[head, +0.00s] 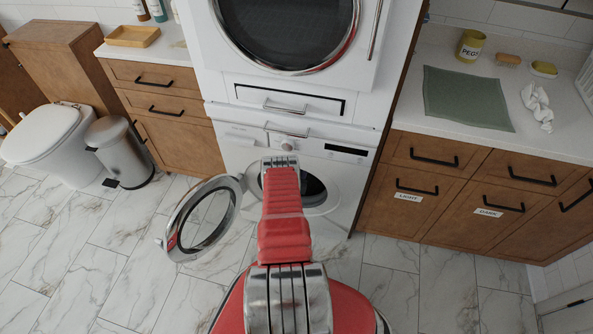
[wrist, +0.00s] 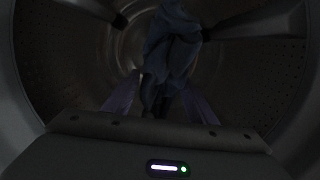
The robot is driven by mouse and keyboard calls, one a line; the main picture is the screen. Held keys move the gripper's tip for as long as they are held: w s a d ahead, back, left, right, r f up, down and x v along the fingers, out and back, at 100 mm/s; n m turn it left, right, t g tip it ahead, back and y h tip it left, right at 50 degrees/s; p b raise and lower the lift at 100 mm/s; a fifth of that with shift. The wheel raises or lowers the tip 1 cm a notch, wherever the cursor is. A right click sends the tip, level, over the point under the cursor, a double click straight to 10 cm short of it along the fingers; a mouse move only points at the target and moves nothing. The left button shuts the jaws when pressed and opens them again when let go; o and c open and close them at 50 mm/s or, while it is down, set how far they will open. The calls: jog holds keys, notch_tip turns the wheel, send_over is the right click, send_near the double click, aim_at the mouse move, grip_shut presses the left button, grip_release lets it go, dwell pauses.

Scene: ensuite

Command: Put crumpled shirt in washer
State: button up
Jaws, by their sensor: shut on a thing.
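The washer (head: 240,150) is the lower white machine, below a second machine with a round dark door. Its round door (head: 205,218) stands open to the left. My red arm reaches into the opening, so my gripper is hidden in the head view. In the wrist view, my gripper (wrist: 160,105) is inside the dark metal drum (wrist: 85,75), shut on the crumpled shirt (wrist: 172,45). The shirt looks bluish-grey and bunched, and extends ahead of and between the fingers. The dimness hides whether it touches the drum.
The open door's rim is close to the left of my arm. A grey bin (head: 120,152) and a toilet (head: 45,135) stand at the left. Wooden drawers labelled LIGHT and DARK (head: 470,195) stand at the right. The marble floor around the washer's front is clear.

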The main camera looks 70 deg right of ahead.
jog(key=shift+d, duration=0.15)
jog(key=o, duration=1.3)
jog(key=s+a+r, duration=0.1)
jog(key=s+a, duration=0.1)
jog(key=a, duration=1.1)
jog(key=shift+a+r, duration=0.3)
jog(key=shift+r, duration=0.05)
jog(key=s+a, duration=0.2)
jog(key=a, duration=1.3)
jog(key=shift+s+a, duration=0.3)
jog(key=shift+a, duration=0.1)
